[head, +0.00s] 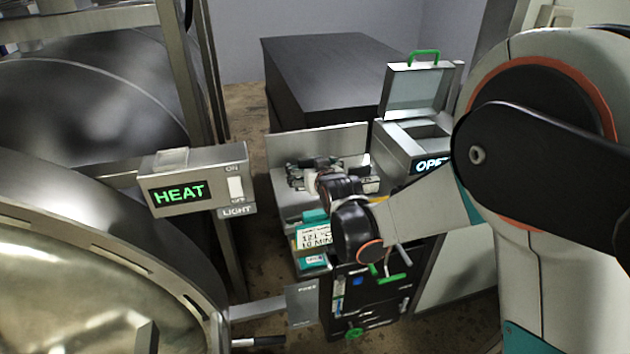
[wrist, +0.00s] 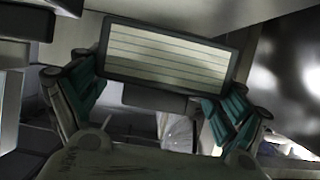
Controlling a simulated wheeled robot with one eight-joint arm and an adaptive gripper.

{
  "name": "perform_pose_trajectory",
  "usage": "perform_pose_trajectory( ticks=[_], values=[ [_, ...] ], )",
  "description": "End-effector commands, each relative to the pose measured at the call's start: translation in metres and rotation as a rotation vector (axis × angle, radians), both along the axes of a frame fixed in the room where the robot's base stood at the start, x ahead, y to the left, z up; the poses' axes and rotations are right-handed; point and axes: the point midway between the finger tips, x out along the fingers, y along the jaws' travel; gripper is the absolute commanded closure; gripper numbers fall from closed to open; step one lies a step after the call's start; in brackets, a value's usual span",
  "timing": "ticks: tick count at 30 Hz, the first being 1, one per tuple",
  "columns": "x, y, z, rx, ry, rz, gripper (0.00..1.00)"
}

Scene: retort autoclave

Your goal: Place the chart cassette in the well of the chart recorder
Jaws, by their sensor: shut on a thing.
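The chart cassette (wrist: 168,55), a dark-framed flat block with a pale lined window, shows in the wrist view. My gripper (wrist: 155,98) is shut on it, with teal finger pads at its left and right; its lower part is partly hidden. In the head view my gripper (head: 312,174) is above the grey metal bench, and the cassette cannot be made out clearly there. The chart recorder (head: 398,146) stands to the right of and behind my gripper. Its lid (head: 418,90) with a green handle is raised, its well (head: 430,132) shows dark, and its display reads OPEN, partly covered by my arm.
A grey box with a HEAT display and a LIGHT switch (head: 200,180) is at the left, beside a large steel vessel (head: 90,270). A teal and white labelled item (head: 314,236) and a black panel with green handles (head: 372,295) are below my gripper. A dark cabinet (head: 330,75) stands behind.

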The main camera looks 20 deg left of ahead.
Motion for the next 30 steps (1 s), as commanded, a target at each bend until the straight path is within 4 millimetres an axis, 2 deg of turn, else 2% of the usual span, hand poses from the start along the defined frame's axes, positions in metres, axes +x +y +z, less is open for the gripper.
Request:
perform_pose_trajectory(
  ticks=[5,13,24,25,26,30],
  values=[
    [0.0,0.0,-0.01,0.0,0.0,-0.001,0.38],
    [0.001,-0.001,-0.043,0.0,0.0,-0.001,0.38],
    [0.001,-0.001,-0.048,0.0,0.0,-0.001,0.38],
    [0.001,-0.001,-0.048,0.0,0.0,-0.001,0.08],
    [0.001,-0.001,-0.047,0.0,0.0,-0.001,0.01],
    [0.001,-0.001,-0.047,0.0,0.0,-0.001,0.0]
  ],
)
